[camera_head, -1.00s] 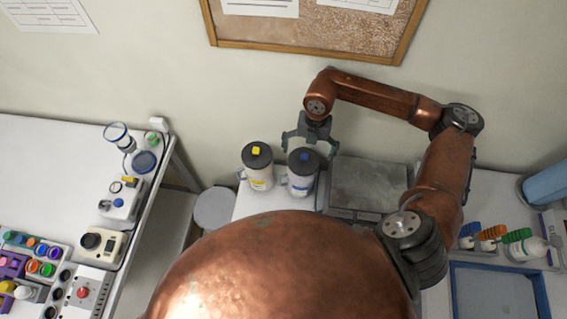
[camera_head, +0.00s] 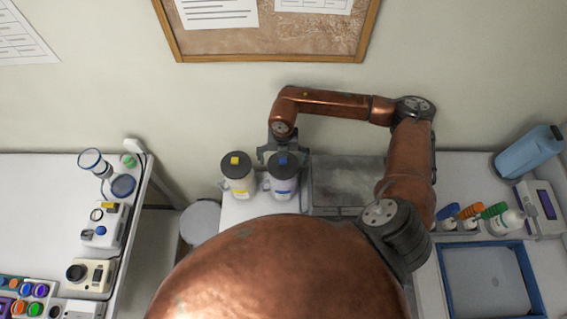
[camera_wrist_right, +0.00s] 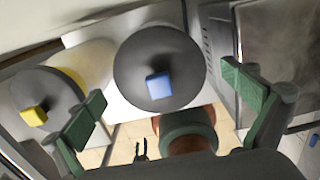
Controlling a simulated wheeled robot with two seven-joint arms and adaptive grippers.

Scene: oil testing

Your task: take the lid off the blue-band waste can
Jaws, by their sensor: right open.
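The blue-band waste can (camera_head: 283,187) is white with a dark round lid (camera_head: 284,163) and a blue knob on top. It stands upright on the right-hand bench, and its lid is on. My right gripper (camera_head: 281,148) is at the back of this lid in the head view. In the right wrist view the lid (camera_wrist_right: 135,75) with its blue knob (camera_wrist_right: 160,85) lies between my open right fingers (camera_wrist_right: 163,92), which are apart from the knob. My left gripper is not in view.
A yellow-band can (camera_head: 239,186) with a yellow knob stands close to the left. A grey metal plate-like surface (camera_head: 345,182) lies right of the cans. A gap separates this bench from the left table (camera_head: 40,200). A blue tray (camera_head: 490,243) lies at the far right.

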